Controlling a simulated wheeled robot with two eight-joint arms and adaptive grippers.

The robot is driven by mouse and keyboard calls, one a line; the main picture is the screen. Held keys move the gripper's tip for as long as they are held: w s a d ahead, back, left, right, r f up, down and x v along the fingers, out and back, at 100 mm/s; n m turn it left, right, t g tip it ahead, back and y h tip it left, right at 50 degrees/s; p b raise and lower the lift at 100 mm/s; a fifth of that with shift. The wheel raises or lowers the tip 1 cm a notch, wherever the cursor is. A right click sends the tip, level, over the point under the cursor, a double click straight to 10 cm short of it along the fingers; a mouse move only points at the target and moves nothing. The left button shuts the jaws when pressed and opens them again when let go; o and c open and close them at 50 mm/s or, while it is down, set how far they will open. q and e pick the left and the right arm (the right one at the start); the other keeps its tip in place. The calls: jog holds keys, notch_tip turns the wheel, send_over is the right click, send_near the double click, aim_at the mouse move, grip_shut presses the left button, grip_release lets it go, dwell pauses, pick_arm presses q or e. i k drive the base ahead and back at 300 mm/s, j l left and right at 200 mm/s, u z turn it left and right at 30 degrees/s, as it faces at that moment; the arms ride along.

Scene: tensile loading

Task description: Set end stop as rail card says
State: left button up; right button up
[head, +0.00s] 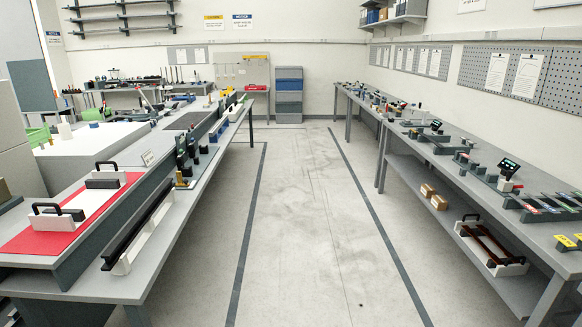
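Neither of my grippers shows in the head view. A long dark rail-like bar (140,228) lies along the front of the left bench, with a white piece beside it. A small pale card (148,158) stands farther back on the left bench; its writing is too small to read. I cannot tell whether it is the rail card. Dark upright fixtures (186,150) stand near the bench's aisle edge. I cannot make out for certain which part is the end stop.
The left bench (165,210) carries a red mat (40,242) with black-handled pieces. The right bench (455,170) holds small instruments, with boxes (438,202) and a dark-railed white tray (510,268) on its lower shelf. The floor aisle (305,220) between them is clear.

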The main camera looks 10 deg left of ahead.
aim_at(179, 173)
jog(key=i+l+u, duration=0.1)
jog(key=i+u, duration=0.35)
jog(key=i+l+u, duration=1.35)
jog(key=l, duration=0.15)
